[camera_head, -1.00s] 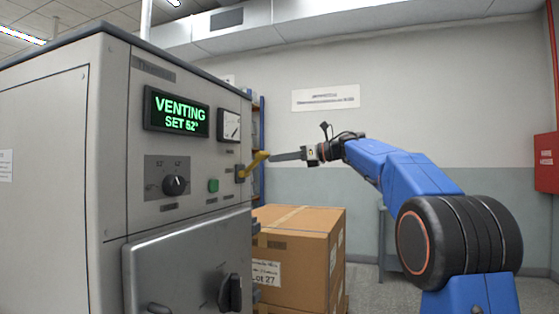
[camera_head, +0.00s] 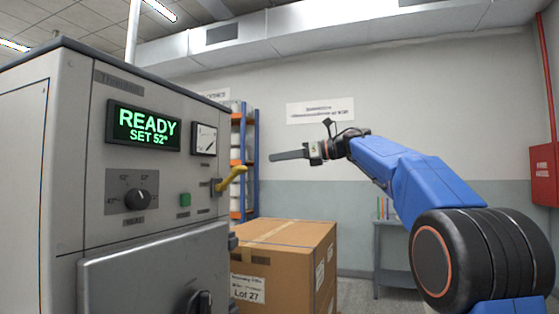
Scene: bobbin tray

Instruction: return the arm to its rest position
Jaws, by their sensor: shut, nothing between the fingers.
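My gripper (camera_head: 290,155) is at the end of my blue arm, raised in the air to the right of the grey machine (camera_head: 70,190). Its fingers are shut and point left, with nothing held. It is apart from the yellow lever (camera_head: 232,177) on the machine's right edge, with a gap between them. The lever slants up to the right. The machine's display (camera_head: 144,129) reads "READY SET 52°" in green.
A dial (camera_head: 138,199), a green button (camera_head: 185,200) and a gauge (camera_head: 204,139) are on the machine's front. A cardboard box (camera_head: 283,262) stands below my gripper. Behind are shelving (camera_head: 252,160) and a small table (camera_head: 392,222). A red cabinet (camera_head: 543,174) hangs at right.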

